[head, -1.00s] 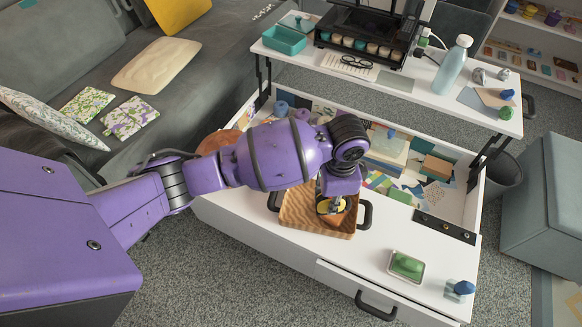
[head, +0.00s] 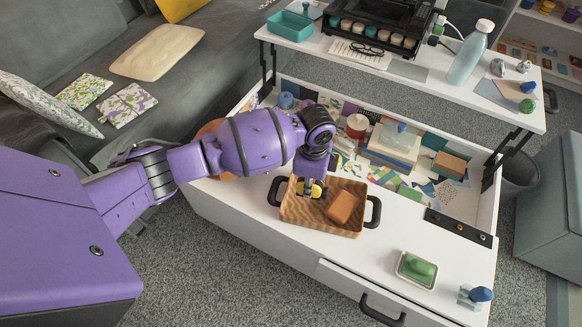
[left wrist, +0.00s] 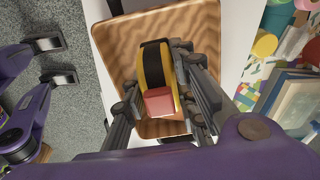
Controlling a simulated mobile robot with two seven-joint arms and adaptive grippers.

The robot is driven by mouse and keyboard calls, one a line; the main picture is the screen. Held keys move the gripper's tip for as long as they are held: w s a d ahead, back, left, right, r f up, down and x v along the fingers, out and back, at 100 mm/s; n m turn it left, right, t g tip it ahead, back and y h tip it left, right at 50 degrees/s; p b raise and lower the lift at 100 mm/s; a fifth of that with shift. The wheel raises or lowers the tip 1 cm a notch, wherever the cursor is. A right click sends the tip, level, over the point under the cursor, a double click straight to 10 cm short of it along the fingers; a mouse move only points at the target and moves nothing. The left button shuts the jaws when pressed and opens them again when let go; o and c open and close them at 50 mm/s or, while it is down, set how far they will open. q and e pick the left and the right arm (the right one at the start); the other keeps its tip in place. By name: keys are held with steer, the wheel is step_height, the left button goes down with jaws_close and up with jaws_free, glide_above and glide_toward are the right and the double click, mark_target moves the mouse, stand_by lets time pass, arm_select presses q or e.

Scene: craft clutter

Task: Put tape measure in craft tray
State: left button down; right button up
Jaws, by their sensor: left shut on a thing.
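The tape measure, yellow with a black band (left wrist: 155,68), is between the fingers of my left gripper (head: 306,187). In the left wrist view both fingers press on its sides. The gripper (left wrist: 172,88) is shut on it, inside the outline of the wooden craft tray (head: 292,216). I cannot tell whether the tape measure touches the tray floor. The tray has wavy grain and black handles, and also shows in the left wrist view (left wrist: 198,27). An orange-brown block (head: 342,207) lies tilted in the tray, right of the gripper.
The tray stands on a white top beside an open compartment with books (head: 393,144) and craft pieces. A green item in a dish (head: 417,269) and a blue-topped item (head: 477,295) stand front right. A raised shelf (head: 430,85) runs behind. White surface is clear between tray and dish.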

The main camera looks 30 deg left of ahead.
mark_target(302, 192)
arm_select(q)
steer(key=shift+a+f, duration=0.3)
steer(key=shift+f, duration=0.05)
steer(key=shift+a+f+b, duration=0.45)
steer(key=shift+a+f, duration=0.35)
steer(key=shift+f, duration=0.2)
step_height(302, 192, down, 3)
steer(key=shift+d+r+b, duration=0.1)
steer(key=shift+r+b, duration=0.05)
steer(key=shift+b, duration=0.35)
steer(key=c, duration=1.9)
jaws_free()
steer(key=o, duration=0.5)
arm_select(e)
steer(key=shift+w+f, duration=0.1)
steer(key=shift+f, duration=0.65)
steer(key=shift+d, duration=0.1)
